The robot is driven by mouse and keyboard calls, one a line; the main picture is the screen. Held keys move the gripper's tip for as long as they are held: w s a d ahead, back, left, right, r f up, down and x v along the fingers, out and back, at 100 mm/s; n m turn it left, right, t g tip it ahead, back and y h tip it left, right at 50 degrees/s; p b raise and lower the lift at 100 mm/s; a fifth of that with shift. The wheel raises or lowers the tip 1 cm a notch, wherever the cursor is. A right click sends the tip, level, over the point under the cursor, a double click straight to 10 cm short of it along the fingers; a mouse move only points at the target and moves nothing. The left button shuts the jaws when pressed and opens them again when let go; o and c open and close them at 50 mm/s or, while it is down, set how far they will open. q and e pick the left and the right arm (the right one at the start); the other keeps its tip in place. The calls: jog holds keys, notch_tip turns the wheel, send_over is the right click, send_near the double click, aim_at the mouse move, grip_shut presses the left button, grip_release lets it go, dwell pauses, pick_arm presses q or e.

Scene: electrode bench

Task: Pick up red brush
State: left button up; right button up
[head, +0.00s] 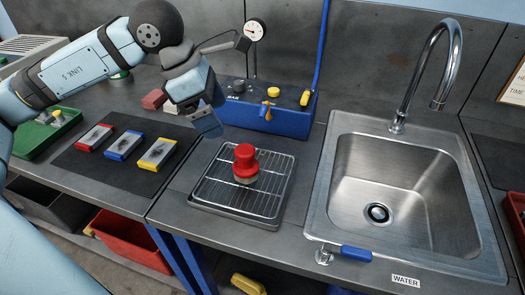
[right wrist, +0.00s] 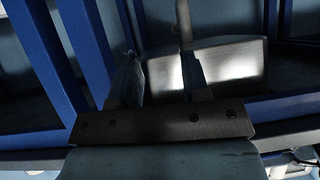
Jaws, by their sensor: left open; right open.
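The red brush (head: 245,163) has a round red knob and a pale lower part. It stands upright on a wire rack in a metal tray (head: 206,208) at the middle of the bench. My left gripper (head: 209,123) hangs above the bench, up and to the left of the brush and apart from it. It is open, with nothing seen in it. My right gripper (right wrist: 162,78) shows in the right wrist view, open and empty, near blue frame bars. The brush is not in that view.
A steel sink (head: 345,190) with a tall tap (head: 405,90) lies right of the tray. A blue box (head: 295,118) with knobs stands behind it. Red, blue and yellow-edged blocks lie on a dark mat (head: 85,165) at left. A blue lever (head: 356,253) sits in front of the sink.

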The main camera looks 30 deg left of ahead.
aim_at(238, 148)
pick_arm(q)
jog(key=x, duration=0.7)
jog(key=shift+f+b, duration=0.2)
jog(key=shift+b, duration=0.2)
jog(key=shift+w+d+f, duration=0.1)
jog(key=shift+w+f, duration=0.1)
jog(key=shift+f, duration=0.3)
jog(key=x, duration=0.5)
jog(key=shift+s+d, duration=0.2)
jog(key=shift+d, duration=0.05)
pick_arm(e)
jog(key=shift+s+a+f, duration=0.1)
jog(key=shift+s+f, duration=0.3)
jog(key=shift+f, duration=0.1)
pick_arm(q)
jog(key=c, duration=1)
